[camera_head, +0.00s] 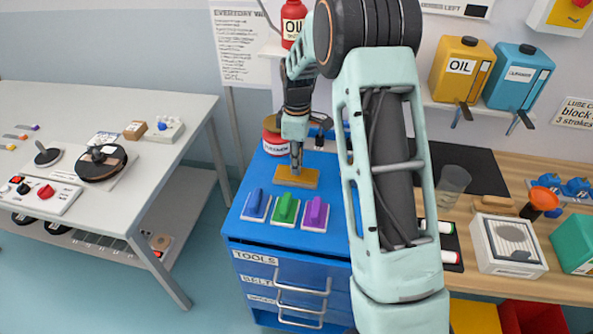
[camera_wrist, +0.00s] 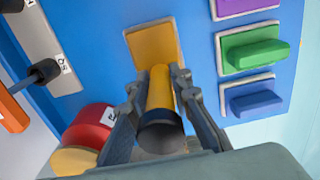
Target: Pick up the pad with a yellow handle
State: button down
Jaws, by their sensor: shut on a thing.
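The pad with a yellow handle shows in the head view as a flat orange-yellow block (camera_head: 310,179) on the blue cabinet top, under my gripper (camera_head: 296,166). In the wrist view its flat part (camera_wrist: 150,40) lies beyond my fingers, and a yellow cylindrical piece with a dark end (camera_wrist: 161,88) is between them. My gripper (camera_wrist: 158,95) is shut on this yellow handle. I cannot tell whether the pad touches the cabinet top. Three other pads lie in front: blue (camera_head: 257,204), green (camera_head: 286,209) and purple (camera_head: 315,214).
A red can (camera_head: 275,143) stands behind my gripper on the blue cabinet (camera_head: 240,226); it is close to my fingers in the wrist view (camera_wrist: 90,128). A white table (camera_head: 180,165) with parts is at the left. A wooden bench (camera_head: 480,200) holding several items is at the right.

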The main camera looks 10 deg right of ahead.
jog(key=shift+r, duration=0.1)
jog(key=shift+w+r, duration=0.1)
jog(key=shift+r, duration=0.45)
jog(key=s+r+b, duration=0.3)
jog(key=s+r, duration=0.8)
jog(key=s, duration=0.3)
jog(key=shift+r, duration=0.35)
jog(key=shift+s, duration=0.1)
